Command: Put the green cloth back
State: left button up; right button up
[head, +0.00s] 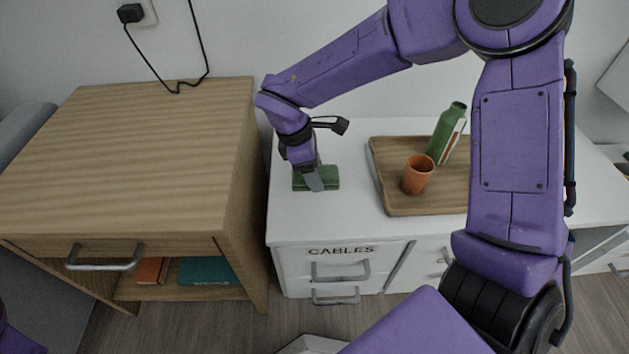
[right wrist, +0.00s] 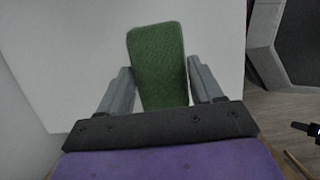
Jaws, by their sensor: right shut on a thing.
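The green cloth (head: 328,172) is a small folded rectangle at the left end of the white desk top, in the head view. My right gripper (head: 316,184) is over it, pointing down, with its fingers at the cloth. In the right wrist view the green cloth (right wrist: 157,66) lies between the two grey fingers of my right gripper (right wrist: 160,88), which is shut on it. The cloth is at or just above the desk surface; I cannot tell which. My left gripper does not show; only a bit of purple is at the lower left edge.
A wooden tray (head: 398,204) to the right holds an orange cup (head: 417,174) and a green bottle (head: 445,138). A wooden cabinet (head: 130,150) stands left, across a narrow gap. The white desk (head: 345,222) has a drawer labelled CABLES (head: 340,268) below. The desk top around the cloth is clear.

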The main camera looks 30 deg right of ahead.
jog(key=f, duration=0.1)
jog(key=f+b, duration=0.1)
jog(key=f, duration=0.2)
jog(key=shift+w+d, duration=0.2)
jog(key=shift+w, duration=0.05)
jog(key=shift+r, duration=0.15)
jog(key=o, duration=0.6)
jog(key=shift+f, duration=0.2)
jog(key=o, duration=0.4)
jog(key=shift+r, duration=0.4)
jog(key=p+v, duration=0.3)
jog(key=v, duration=0.8)
jog(key=shift+a+r+p, duration=0.2)
jog(key=shift+r+p, duration=0.1)
jog(key=shift+p, duration=0.1)
